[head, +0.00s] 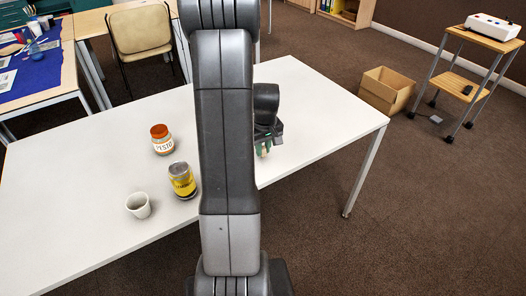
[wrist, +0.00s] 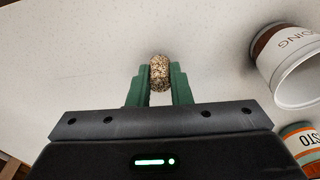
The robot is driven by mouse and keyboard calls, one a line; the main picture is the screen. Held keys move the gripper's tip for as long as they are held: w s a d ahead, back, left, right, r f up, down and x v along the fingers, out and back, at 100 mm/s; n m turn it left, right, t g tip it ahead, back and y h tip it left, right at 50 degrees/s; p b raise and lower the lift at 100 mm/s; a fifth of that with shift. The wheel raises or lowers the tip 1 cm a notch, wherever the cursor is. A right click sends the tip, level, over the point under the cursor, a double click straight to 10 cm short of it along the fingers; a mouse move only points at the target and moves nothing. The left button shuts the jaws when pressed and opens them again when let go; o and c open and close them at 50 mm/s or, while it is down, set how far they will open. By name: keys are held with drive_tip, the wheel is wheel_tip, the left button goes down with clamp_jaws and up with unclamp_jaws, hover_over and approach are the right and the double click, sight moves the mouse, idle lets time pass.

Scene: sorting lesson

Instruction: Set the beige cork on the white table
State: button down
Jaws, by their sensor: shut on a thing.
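The beige cork (wrist: 159,73), speckled and rounded, is between the two green fingers of my gripper (wrist: 160,86) in the wrist view. The fingers are shut on it from both sides. In the head view my gripper (head: 263,148) is over the right part of the white table (head: 310,105), partly hidden behind my arm; the cork is hard to make out there. The table top also shows behind the cork in the wrist view (wrist: 80,50). I cannot tell whether the cork touches the table.
A yellow-labelled jar (head: 182,181) and a white cup (head: 138,205) stand on the table's left part. The table right of my gripper is clear.

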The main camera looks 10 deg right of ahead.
drive_tip(key=shift+f, duration=0.75)
drive_tip(key=shift+f, duration=0.15)
drive_tip(key=c, duration=1.4)
unclamp_jaws()
drive_tip(key=shift+o, duration=0.2)
wheel_tip(320, 180, up, 12)
drive_tip(key=s+p, duration=0.1)
drive_tip(key=shift+s, duration=0.2)
